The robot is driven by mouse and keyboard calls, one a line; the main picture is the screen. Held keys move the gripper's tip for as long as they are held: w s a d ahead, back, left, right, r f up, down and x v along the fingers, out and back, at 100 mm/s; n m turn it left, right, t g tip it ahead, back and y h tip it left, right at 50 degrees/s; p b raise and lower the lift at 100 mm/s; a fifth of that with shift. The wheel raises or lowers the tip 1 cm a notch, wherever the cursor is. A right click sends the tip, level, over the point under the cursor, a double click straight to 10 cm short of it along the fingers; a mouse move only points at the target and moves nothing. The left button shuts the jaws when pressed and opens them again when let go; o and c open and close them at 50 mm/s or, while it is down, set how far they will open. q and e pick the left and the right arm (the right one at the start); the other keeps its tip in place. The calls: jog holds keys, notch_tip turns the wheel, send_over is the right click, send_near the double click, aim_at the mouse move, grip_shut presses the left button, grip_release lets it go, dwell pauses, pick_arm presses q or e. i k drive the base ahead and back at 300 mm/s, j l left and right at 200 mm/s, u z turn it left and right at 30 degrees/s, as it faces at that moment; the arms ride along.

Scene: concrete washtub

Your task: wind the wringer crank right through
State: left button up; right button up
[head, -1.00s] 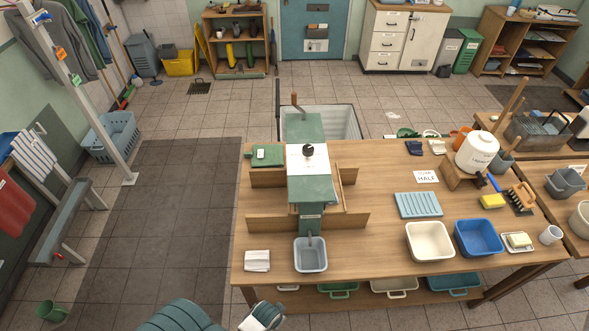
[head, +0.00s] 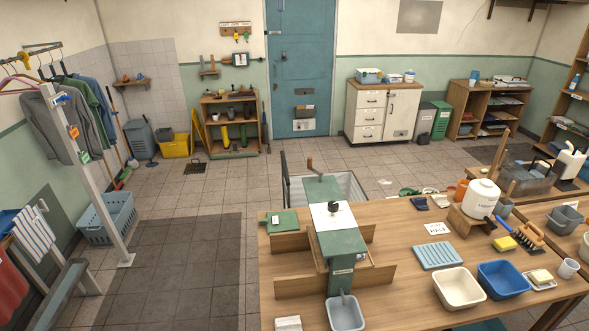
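The wringer (head: 338,243) stands on the wooden table (head: 400,225), a long green body with a white top plate (head: 333,215) and a black knob (head: 333,207) on it. Its crank (head: 311,166) is at the far end, a thin arm with a brown upright grip. The crank points up and a little left. A grey basin (head: 345,312) sits under the wringer's near end. Neither of my grippers shows in the head view.

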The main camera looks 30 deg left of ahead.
aim_at(309, 160)
jog(key=j+z, duration=0.1)
jog(key=j, duration=0.55)
jog(key=k+j+z, duration=0.1)
jog(key=j, duration=0.55)
jog(key=k+j+z, duration=0.1)
jog(key=j, duration=0.55)
jog(key=k+j+z, duration=0.1)
jog(key=j, duration=0.5)
